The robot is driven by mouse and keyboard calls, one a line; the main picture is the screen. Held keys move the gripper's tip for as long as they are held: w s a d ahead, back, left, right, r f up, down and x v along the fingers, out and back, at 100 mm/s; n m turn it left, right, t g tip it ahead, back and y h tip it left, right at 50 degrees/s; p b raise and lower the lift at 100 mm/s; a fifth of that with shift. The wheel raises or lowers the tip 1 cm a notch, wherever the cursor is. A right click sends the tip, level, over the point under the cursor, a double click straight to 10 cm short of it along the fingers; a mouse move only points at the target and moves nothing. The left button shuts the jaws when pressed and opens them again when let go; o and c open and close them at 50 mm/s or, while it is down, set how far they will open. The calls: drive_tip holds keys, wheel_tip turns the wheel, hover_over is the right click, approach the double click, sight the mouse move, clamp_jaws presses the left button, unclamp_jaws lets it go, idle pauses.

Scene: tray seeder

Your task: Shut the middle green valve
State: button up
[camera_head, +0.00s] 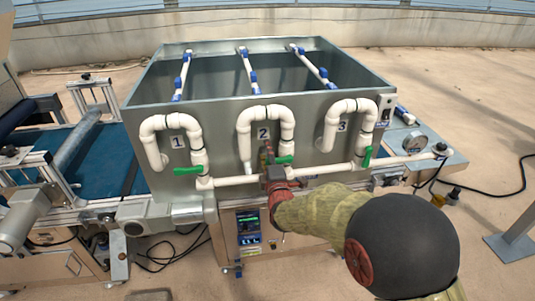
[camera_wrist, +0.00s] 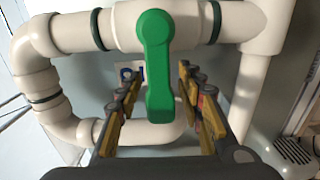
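The middle green valve handle (camera_head: 284,159) sits on the white pipe under the number 2 plate. In the wrist view the green handle (camera_wrist: 158,75) lies across its white pipe (camera_wrist: 85,32), at about a right angle to it. My gripper (camera_head: 267,152) is at this valve in the head view, partly covering it. In the wrist view my gripper (camera_wrist: 162,92) is open, with one finger on each side of the handle's free end. Gaps show between the handle and both fingers, so it is not gripped.
The left green valve (camera_head: 188,170) lies across its pipe, and the right green valve (camera_head: 367,157) stands roughly along its pipe. A horizontal white pipe (camera_head: 235,181) runs below. The metal tank (camera_head: 215,130) is close behind.

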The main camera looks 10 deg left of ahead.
drive_tip(key=v, duration=1.2)
idle(0.3)
